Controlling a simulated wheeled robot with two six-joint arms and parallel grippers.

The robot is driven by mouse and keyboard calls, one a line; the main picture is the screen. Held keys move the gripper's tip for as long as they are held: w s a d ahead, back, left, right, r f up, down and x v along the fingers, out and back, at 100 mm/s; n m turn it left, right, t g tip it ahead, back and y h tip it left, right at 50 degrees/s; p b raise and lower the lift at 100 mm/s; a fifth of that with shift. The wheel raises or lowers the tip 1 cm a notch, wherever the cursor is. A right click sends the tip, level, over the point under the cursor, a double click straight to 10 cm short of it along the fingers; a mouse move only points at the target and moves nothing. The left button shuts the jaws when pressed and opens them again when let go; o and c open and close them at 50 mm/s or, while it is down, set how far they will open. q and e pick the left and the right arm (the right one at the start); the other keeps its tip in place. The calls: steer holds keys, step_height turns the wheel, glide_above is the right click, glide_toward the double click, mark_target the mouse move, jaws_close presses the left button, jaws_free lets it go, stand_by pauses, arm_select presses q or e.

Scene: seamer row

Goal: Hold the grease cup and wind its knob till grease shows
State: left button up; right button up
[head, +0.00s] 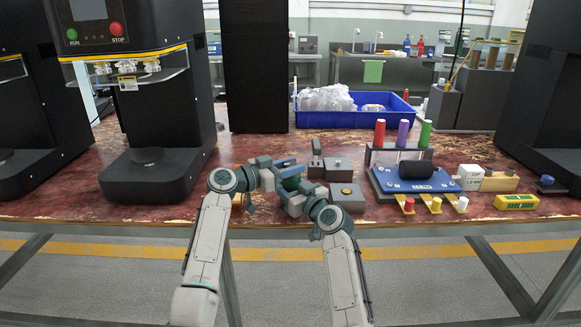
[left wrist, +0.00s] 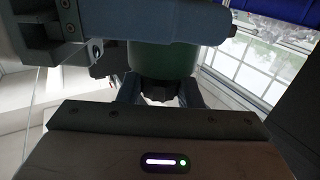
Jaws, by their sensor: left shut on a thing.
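The grease cup (left wrist: 165,60) shows in the left wrist view as a dull green round body with a dark ribbed part under it. In the head view only a small green piece (head: 291,172) shows between my two grippers. My left gripper (head: 280,168) is shut on the cup; its fingers (left wrist: 160,92) stand on both sides of the dark part in the left wrist view. My right gripper (head: 290,195) is close against the same spot, and blue-grey gripper parts cross above the cup in the left wrist view. Its fingertips are hidden. No grease can be made out.
Grey blocks (head: 345,196) stand just right of my grippers. A blue bin (head: 350,118) with clear bags stands behind. A black seamer (head: 150,170) stands left.

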arm_select(q)
steer(key=shift+m+g+h, duration=0.6)
steer(key=shift+m+g, duration=0.2)
steer(key=shift+g, duration=0.4)
steer(key=o, duration=1)
steer(key=shift+c, duration=0.2)
steer(key=shift+a, duration=0.15)
steer(key=v, duration=1.1)
steer(key=shift+s+a, duration=0.2)
steer(key=shift+a, duration=0.15)
steer(key=shift+f, duration=0.1)
